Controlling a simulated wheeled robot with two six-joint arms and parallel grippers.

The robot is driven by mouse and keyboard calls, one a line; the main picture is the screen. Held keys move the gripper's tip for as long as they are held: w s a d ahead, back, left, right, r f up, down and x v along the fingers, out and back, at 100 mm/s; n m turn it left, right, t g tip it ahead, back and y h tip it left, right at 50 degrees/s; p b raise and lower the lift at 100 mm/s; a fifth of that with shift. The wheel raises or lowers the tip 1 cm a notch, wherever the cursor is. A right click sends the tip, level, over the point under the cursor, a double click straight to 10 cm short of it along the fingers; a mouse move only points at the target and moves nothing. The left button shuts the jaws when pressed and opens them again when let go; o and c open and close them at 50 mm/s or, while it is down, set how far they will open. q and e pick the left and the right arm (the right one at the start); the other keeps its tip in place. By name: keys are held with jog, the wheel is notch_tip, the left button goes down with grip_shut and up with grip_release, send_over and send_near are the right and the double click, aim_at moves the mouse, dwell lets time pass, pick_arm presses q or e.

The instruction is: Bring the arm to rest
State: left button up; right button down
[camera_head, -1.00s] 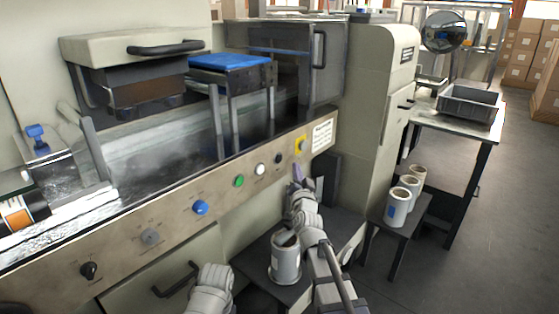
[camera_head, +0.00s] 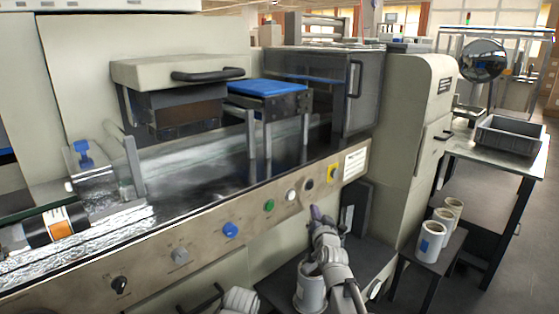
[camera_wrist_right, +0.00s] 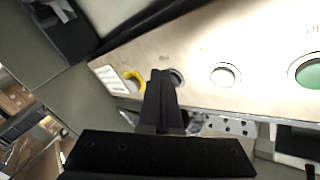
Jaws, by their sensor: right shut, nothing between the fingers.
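My right gripper (camera_head: 315,211) is shut and empty. In the head view its fingertips are just below the black button (camera_head: 308,184) on the sloped control panel (camera_head: 145,262). In the right wrist view the closed dark fingers (camera_wrist_right: 162,78) overlap the edge of the black button (camera_wrist_right: 177,77); I cannot tell whether they touch it. A yellow-ringed switch (camera_wrist_right: 134,80) is left of the fingers, and a white button (camera_wrist_right: 225,75) is right of them. Only a pale part of my left arm shows at the bottom of the head view; its gripper is out of sight.
A white canister (camera_head: 309,292) stands on a low shelf, partly behind my right arm. Several more canisters (camera_head: 430,242) stand on a small stand at right. A grey bin (camera_head: 508,136) sits on a side table. The floor beyond is clear.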

jog(key=s+a+f+n+g+y+p, duration=0.1)
jog(key=s+a+f+n+g+y, duration=0.2)
jog(key=s+a+f+n+g, duration=0.8)
jog(key=s+a+f+g+h+p, duration=0.1)
jog(key=s+f+g+h, duration=0.2)
jog(key=s, duration=0.8)
jog(key=s+a+f+g+h, duration=0.1)
jog(key=s+f+g, duration=0.35)
jog(key=s, duration=0.65)
notch_tip(320, 180, up, 38)
jog(key=p, duration=3.8)
jog(key=shift+s+d+f+m+t, duration=0.15)
jog(key=shift+s+d+m+t, duration=0.1)
jog(key=shift+d+m+t, duration=0.1)
